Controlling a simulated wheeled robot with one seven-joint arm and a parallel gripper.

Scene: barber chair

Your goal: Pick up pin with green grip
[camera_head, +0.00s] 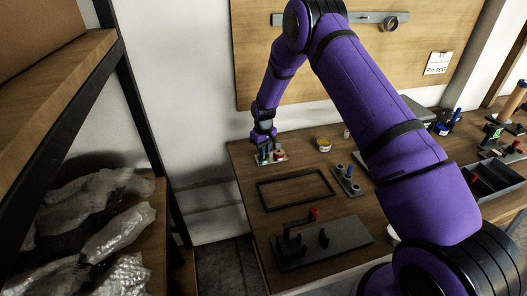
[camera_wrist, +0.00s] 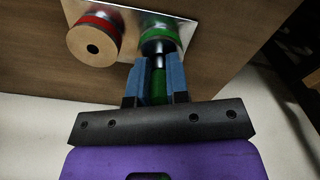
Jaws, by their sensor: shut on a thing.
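The pin with the green grip (camera_wrist: 158,84) is between the blue fingers of my gripper (camera_wrist: 154,82) in the wrist view. My gripper is shut on it. The pin's metal shaft runs up to a green-ringed round socket (camera_wrist: 158,38) on a light metal plate (camera_wrist: 127,15); I cannot tell whether the pin is seated in it or clear of it. Beside it on the plate is a red-ringed round socket (camera_wrist: 93,40) with a dark centre hole. In the head view my gripper (camera_head: 263,146) is at the plate on the table's far left corner.
The wooden table (camera_head: 245,185) holds a thin black frame (camera_head: 296,204), a dark plate fixture (camera_head: 345,240) with a red-topped part, a small block with several round parts (camera_head: 346,181), and a yellow jar (camera_head: 323,144). A shelf with plastic-wrapped bags (camera_head: 118,232) stands at the left.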

